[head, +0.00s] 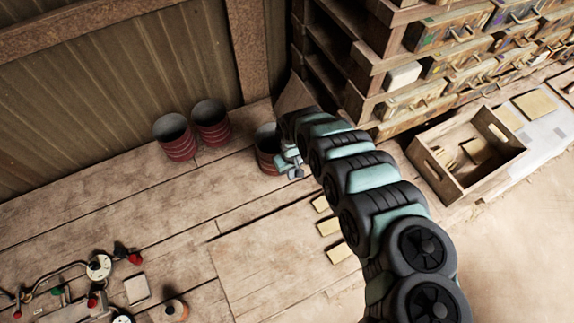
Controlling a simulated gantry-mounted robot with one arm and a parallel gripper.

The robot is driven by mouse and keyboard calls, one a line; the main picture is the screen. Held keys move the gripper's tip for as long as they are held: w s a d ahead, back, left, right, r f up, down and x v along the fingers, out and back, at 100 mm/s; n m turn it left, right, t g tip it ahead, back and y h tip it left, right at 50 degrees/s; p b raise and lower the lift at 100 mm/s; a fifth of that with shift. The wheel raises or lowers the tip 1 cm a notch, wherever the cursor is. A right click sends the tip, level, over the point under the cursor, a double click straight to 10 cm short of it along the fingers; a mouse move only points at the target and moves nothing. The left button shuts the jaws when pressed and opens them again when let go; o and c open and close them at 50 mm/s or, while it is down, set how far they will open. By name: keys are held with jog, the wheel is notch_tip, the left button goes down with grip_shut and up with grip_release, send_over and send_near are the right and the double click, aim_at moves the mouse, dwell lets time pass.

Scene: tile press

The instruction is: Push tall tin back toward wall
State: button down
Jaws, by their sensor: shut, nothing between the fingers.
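Three dark red ribbed tins stand upright on the wooden bench (110,205) near the back wall (110,95). One tin (174,146) and its neighbour (211,130) stand side by side close to the wall. A third tin (266,158) stands to their right, partly hidden behind my gripper. I cannot tell for sure which is the tall tin. My gripper (296,172) is shut and empty, low at the right front side of the third tin. It looks very close to that tin; I cannot tell whether they touch.
A wooden crate (438,181) with tiles inside stands at the right. Drawers and shelves (420,65) rise behind it. Several pale tiles (329,227) lie on the bench below my gripper. Dials and levers (99,267) fill the front left. Bench between is clear.

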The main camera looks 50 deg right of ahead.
jog(key=shift+w+d+r, duration=0.1)
jog(key=shift+w+d, duration=0.2)
jog(key=shift+w, duration=0.5)
jog(key=shift+w+d, duration=0.25)
jog(key=shift+w, duration=0.55)
jog(key=shift+w, duration=0.1)
